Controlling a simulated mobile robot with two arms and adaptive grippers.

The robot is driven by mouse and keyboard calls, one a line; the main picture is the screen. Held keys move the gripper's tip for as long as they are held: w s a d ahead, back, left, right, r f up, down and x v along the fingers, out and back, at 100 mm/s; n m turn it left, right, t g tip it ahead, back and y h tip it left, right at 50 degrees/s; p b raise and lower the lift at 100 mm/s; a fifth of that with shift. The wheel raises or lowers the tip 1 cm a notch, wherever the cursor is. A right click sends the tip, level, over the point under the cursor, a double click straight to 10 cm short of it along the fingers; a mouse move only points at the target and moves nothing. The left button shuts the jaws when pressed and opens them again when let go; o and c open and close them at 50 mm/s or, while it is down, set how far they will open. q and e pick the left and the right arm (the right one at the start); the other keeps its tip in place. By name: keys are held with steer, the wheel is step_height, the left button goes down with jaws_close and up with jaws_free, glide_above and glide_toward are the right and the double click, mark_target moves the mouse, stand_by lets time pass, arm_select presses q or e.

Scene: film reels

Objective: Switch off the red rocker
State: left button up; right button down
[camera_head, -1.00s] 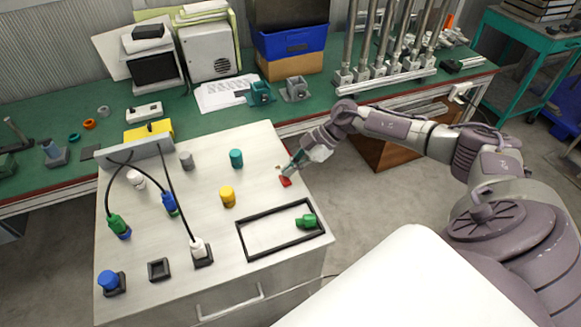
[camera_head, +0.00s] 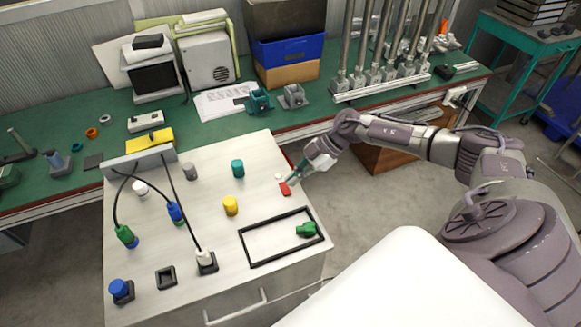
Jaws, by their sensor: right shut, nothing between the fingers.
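The red rocker (camera_head: 285,188) is a small red block near the right edge of the white cabinet top (camera_head: 210,238). A small white spot (camera_head: 278,177) shows just behind it. My right gripper (camera_head: 291,179) comes in from the right and is shut and empty. Its fingertips are right beside the rocker, at its upper right; I cannot tell whether they touch it. Which way the rocker is tipped is too small to make out. My left gripper is not in view.
On the cabinet top are a teal cylinder (camera_head: 238,169), a yellow cylinder (camera_head: 230,206), a grey cylinder (camera_head: 190,171), a black frame (camera_head: 249,264) with a green piece (camera_head: 306,230), and plugs on black cables. A green bench (camera_head: 215,118) stands behind.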

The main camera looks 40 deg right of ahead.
step_height(320, 180, up, 3)
steer(key=shift+s+f+p, duration=0.15)
steer(key=shift+p, duration=0.5)
steer(key=s+d+r+b, duration=0.1)
steer(key=b, duration=0.1)
steer(key=shift+d+r+b, duration=0.1)
steer(key=shift+r+b, duration=0.1)
steer(key=shift+b, duration=0.15)
steer(key=d+f+b+v, duration=0.1)
steer(key=b+v, duration=0.1)
steer(key=v, duration=0.4)
step_height(320, 180, up, 5)
steer(key=n+g+h+b, duration=0.1)
steer(key=n+h+b, duration=0.3)
steer(key=n+h, duration=0.95)
glide_above(287, 193)
steer(key=n+y, duration=0.4)
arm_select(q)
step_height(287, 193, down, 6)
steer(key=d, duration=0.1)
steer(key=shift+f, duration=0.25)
arm_select(e)
steer(key=shift+s+f+y, duration=0.1)
steer(key=shift+f+y, duration=0.1)
steer(key=shift+y, duration=0.05)
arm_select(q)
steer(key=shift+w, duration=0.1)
